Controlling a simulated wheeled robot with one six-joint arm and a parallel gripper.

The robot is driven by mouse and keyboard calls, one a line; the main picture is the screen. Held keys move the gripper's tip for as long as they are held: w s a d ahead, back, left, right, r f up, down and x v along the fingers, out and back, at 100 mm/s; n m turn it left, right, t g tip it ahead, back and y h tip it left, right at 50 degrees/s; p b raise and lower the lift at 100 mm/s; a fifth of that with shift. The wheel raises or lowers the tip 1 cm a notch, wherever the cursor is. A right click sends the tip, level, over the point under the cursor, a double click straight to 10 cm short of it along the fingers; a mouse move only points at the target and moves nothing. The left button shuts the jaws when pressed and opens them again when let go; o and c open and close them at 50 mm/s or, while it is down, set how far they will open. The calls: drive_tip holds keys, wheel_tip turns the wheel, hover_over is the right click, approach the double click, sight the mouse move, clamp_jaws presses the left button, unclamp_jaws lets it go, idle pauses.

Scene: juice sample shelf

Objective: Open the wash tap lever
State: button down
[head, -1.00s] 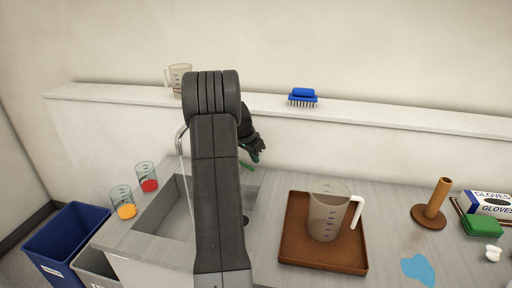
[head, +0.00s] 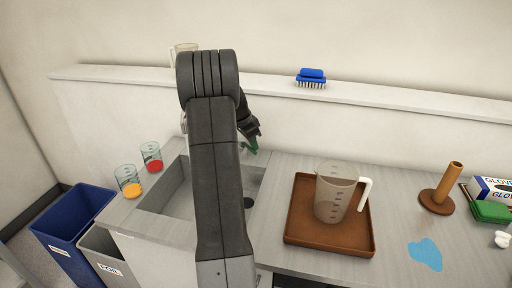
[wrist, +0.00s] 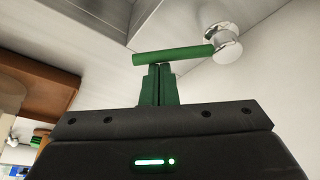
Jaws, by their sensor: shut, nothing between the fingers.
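The wash tap's green lever (wrist: 172,55) sticks out from a round chrome knob (wrist: 222,42) in the wrist view, running left from it. My gripper (wrist: 158,68) is shut and empty, its green fingertips right at the lever's edge, nearer its free end. The lever lies across just beyond the tips, not between them; I cannot tell whether they touch. In the head view my gripper (head: 252,147) is behind the sink, partly behind my arm. My arm hides most of the tap there, and I cannot pick out the lever.
The sink (head: 165,205) is left of centre, partly behind my arm. Two beakers, of orange (head: 129,182) and red (head: 151,157) juice, stand at its left. A brown tray (head: 305,238) holding a jug (head: 335,193) is at the right. A ledge (head: 420,105) runs along the wall.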

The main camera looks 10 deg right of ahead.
drive_tip(key=shift+s+a+b, duration=0.25)
drive_tip(key=shift+a+b, duration=0.05)
drive_tip(key=shift+a, duration=0.15)
drive_tip(key=v, duration=1.4)
drive_tip(key=shift+m, duration=0.4)
drive_tip(key=d+p+x, duration=0.1)
drive_tip(key=p+x, duration=0.1)
drive_tip(key=x, duration=0.3)
drive_tip(key=w+d+r+p+x, duration=0.1)
drive_tip(key=p+x, duration=0.1)
drive_tip(key=x, duration=0.4)
drive_tip(key=d+p+x, duration=0.1)
drive_tip(key=p+x, duration=0.1)
drive_tip(key=x, duration=0.4)
drive_tip(key=shift+w+d+r, duration=0.15)
drive_tip(key=shift+d, duration=0.05)
drive_tip(key=a, duration=0.1)
drive_tip(key=a+p, duration=0.1)
drive_tip(key=s+a+r, duration=0.1)
drive_tip(key=shift+a, duration=0.2)
drive_tip(key=shift+a+f+p, duration=0.15)
drive_tip(key=shift+a+p, duration=0.1)
drive_tip(key=shift+p, duration=0.05)
